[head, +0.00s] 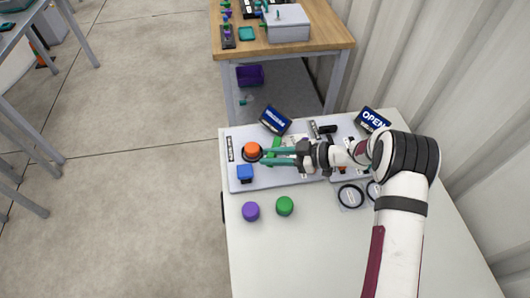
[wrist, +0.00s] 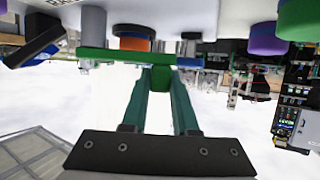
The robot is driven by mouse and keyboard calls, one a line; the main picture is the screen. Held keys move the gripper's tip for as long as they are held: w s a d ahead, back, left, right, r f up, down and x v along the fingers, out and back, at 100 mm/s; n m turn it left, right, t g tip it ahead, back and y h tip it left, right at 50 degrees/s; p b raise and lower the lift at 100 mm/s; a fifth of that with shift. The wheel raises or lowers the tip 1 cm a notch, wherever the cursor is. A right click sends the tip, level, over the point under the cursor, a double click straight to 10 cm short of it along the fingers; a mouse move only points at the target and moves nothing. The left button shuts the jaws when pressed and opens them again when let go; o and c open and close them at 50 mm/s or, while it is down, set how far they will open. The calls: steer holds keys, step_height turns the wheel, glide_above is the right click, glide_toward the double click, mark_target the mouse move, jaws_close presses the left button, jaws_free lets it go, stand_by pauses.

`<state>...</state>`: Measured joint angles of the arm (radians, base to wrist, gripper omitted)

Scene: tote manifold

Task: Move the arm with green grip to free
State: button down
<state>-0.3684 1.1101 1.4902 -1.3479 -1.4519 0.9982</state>
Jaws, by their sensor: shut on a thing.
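The arm with the green grip is a flat green bar (wrist: 110,55) with a green grip (wrist: 161,77) on it. In the head view a green part of it (head: 276,143) shows just behind my fingers, on the pale panel (head: 235,183). My gripper (head: 266,156) reaches in from the right with two long teal fingers. In the wrist view my gripper (wrist: 161,84) is shut on the green grip, one finger on each side. The word "free" cannot be read on the panel. My fingers and wrist hide part of the bar and panel.
An orange knob (head: 252,148) on a black base and a blue block (head: 245,173) stand close by. A blue sign (head: 275,120) and an OPEN sign (head: 373,119) stand behind. A purple cap (head: 251,211) and a green cap (head: 285,206) stand in front. The table front (head: 300,260) is clear.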

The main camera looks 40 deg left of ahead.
steer(key=shift+w+d+n+g+h, duration=0.25)
steer(key=shift+d+n+g+h, duration=0.15)
steer(key=shift+n+g, duration=0.4)
steer(key=shift+w+d+n+g+h, duration=0.2)
steer(key=shift+d+n+g+h, duration=0.15)
steer(key=shift+n+g, duration=0.4)
steer(key=shift+d+r, duration=0.1)
steer(key=c, duration=0.7)
jaws_free()
steer(key=v, duration=1.6)
steer(key=shift+w, duration=0.1)
